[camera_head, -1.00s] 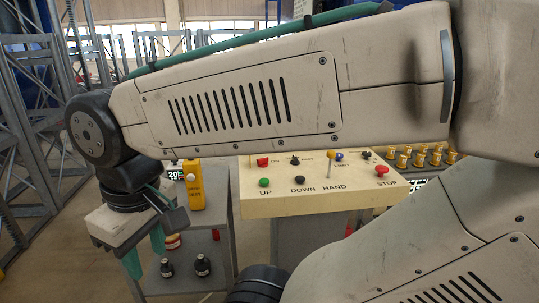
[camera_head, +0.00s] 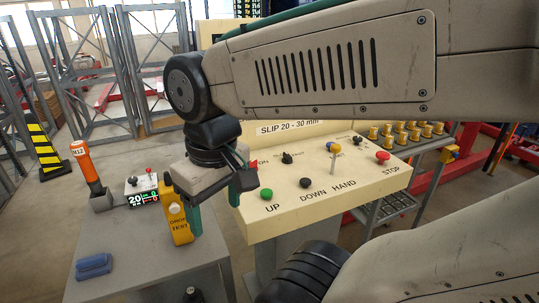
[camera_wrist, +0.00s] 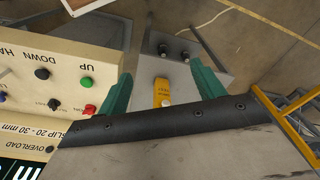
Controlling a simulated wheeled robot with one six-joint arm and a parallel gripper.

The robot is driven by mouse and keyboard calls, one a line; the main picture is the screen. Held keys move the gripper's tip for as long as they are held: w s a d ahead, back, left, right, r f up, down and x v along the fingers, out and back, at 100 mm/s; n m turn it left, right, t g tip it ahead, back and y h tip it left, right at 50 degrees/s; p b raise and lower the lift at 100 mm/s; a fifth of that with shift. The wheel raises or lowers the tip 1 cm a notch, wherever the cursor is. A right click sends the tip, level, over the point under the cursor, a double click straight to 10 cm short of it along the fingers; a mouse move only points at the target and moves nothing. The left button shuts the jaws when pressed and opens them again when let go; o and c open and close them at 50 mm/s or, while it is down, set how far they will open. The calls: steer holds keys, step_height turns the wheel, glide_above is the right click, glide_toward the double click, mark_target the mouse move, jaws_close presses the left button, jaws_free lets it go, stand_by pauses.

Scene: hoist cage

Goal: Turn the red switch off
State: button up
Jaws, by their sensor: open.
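The cream control panel (camera_head: 330,185) stands at the centre of the head view and at the left in the wrist view. Its red switch (camera_head: 253,165), by the "ON" label, is partly hidden behind my gripper's finger; it also shows in the wrist view (camera_wrist: 90,109). I cannot tell its position. My gripper (camera_head: 215,203) points down at the panel's left edge, open and empty. In the wrist view, its green fingers (camera_wrist: 163,82) are apart, with the switch outside them, left of the left finger.
A yellow drop-test box (camera_head: 178,222) stands on the grey table (camera_head: 140,255) beside the gripper. Close neighbours on the panel are a green UP button (camera_head: 266,194), black knobs and a lever (camera_head: 333,160). A red STOP button (camera_head: 383,156) is at the right.

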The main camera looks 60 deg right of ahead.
steer(key=w+d+f+m+g+y, duration=0.1)
steer(key=w+d+f+m+y, duration=0.3)
steer(key=d+m, duration=0.45)
steer(key=m+t, duration=0.6)
steer(key=m, duration=1)
glide_toward(252, 162)
steer(key=shift+y, duration=0.3)
steer(key=s+a, duration=0.1)
steer(key=a, duration=0.1)
steer(key=s+a+f, duration=0.1)
steer(key=a, duration=0.2)
steer(key=s+a, duration=0.1)
steer(key=a, duration=0.2)
steer(key=shift+s+a+f, duration=0.1)
steer(key=shift+s+f, duration=0.1)
steer(key=shift+f, duration=0.1)
steer(key=d+m, duration=0.2)
steer(key=w+d+m+t+h, duration=0.1)
steer(key=d+m, duration=0.1)
steer(key=w+d+m+t, duration=0.1)
steer(key=d+m, duration=0.1)
steer(key=d, duration=0.1)
steer(key=shift+f+m, duration=0.2)
steer(key=shift+m, duration=0.05)
steer(key=shift+w+h, duration=0.25)
steer(key=shift+h, duration=0.05)
steer(key=x, duration=0.7)
steer(key=shift+w, duration=0.25)
steer(key=c, duration=0.9)
